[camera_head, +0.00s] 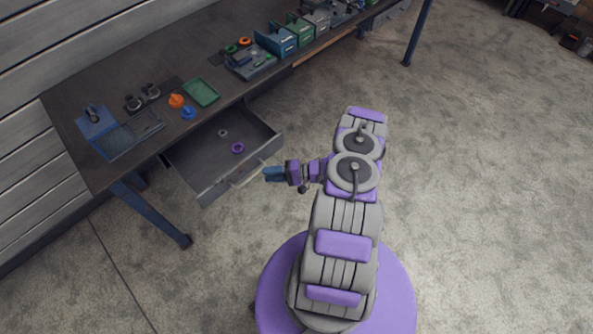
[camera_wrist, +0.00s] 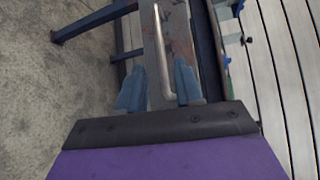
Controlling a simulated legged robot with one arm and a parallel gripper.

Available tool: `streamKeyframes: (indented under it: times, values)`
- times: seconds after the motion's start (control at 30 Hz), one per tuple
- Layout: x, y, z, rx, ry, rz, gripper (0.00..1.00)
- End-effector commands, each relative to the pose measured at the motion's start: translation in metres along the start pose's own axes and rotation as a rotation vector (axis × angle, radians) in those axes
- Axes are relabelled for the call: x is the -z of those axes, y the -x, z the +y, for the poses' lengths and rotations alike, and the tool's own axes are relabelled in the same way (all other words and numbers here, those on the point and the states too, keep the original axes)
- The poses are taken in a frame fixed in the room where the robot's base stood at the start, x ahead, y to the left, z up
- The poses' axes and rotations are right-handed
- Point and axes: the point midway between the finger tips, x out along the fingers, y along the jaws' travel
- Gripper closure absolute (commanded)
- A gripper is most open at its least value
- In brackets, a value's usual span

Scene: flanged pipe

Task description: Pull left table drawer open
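The left table drawer (camera_head: 222,183) is pulled out from under the dark workbench (camera_head: 150,65), with its inside visible. A purple ring (camera_head: 238,148) and a small grey ring (camera_head: 223,133) lie in it. Its pale bar handle (camera_head: 245,178) runs along the drawer front. My gripper (camera_head: 268,174) is at the right end of the handle. In the wrist view my gripper (camera_wrist: 159,68) has its two blue fingers apart, with the handle (camera_wrist: 163,55) between them, nearer the right finger. Contact with the handle cannot be told.
A blue tray (camera_head: 97,122), an orange part (camera_head: 176,100), a blue part (camera_head: 188,113) and a green tray (camera_head: 202,92) lie on the bench above the drawer. Several bins (camera_head: 277,40) stand farther right. A blue table leg (camera_head: 150,212) is left of the drawer. The concrete floor (camera_head: 470,150) is clear at right.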

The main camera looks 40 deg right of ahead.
Motion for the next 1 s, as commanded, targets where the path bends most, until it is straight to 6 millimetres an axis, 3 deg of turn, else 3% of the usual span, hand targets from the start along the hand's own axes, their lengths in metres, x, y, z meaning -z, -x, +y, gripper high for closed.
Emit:
streamKeyframes:
  times: [0.2,0.5,1.0]
  values:
    - [0.001,0.050,-0.001,0.000,0.003,0.005,0.65]
    - [0.001,0.094,0.001,-0.002,0.000,0.002,0.65]
    - [0.001,0.103,0.001,-0.001,-0.001,0.000,0.65]
